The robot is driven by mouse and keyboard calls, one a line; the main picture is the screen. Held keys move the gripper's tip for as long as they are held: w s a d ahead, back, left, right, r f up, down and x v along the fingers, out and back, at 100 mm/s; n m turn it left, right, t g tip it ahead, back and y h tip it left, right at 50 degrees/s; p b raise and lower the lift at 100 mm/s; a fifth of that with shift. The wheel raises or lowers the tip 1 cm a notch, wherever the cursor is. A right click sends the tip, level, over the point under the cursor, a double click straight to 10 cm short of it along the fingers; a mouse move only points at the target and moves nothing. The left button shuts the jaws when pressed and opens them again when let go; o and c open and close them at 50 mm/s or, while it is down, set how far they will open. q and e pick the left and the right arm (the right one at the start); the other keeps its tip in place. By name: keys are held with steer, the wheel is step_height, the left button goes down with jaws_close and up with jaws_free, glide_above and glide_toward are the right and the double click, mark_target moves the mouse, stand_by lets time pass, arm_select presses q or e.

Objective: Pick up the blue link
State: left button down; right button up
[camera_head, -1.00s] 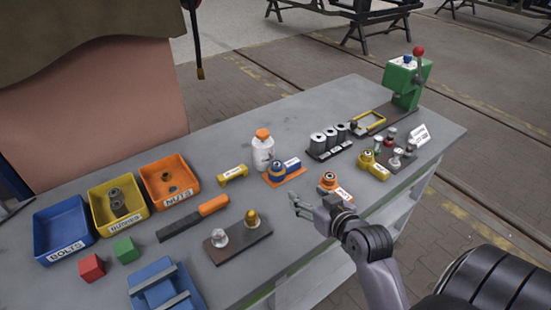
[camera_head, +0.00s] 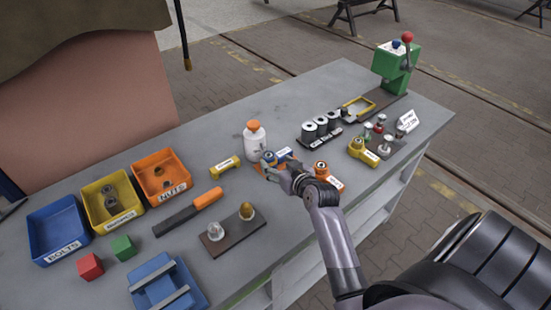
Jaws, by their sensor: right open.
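The blue link (camera_head: 268,157) lies on a small orange mat (camera_head: 260,168) in the middle of the grey workbench. It has a round ringed end and a blue bar with a white label. My right gripper (camera_head: 272,168) is open at the near side of the link and hides part of it and of the mat. I cannot tell whether the fingers touch the link. My left gripper is not in view.
A white bottle with an orange cap (camera_head: 254,138) stands just behind the link. An orange link (camera_head: 321,170) lies right of my gripper, a yellow link (camera_head: 361,149) beyond it. A yellow labelled part (camera_head: 224,165) lies left. Black-based rollers (camera_head: 310,131) stand behind.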

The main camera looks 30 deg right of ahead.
mark_target(270, 157)
steer(key=shift+w+d+p, duration=0.15)
steer(key=shift+w+p, duration=0.2)
steer(key=shift+w, duration=0.25)
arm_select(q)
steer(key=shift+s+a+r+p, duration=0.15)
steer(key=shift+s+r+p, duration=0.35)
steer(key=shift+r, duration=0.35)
arm_select(e)
steer(key=shift+x, duration=2.05)
steer(key=shift+s, duration=0.1)
steer(key=shift+c, duration=0.2)
jaws_close()
steer(key=shift+d, duration=0.1)
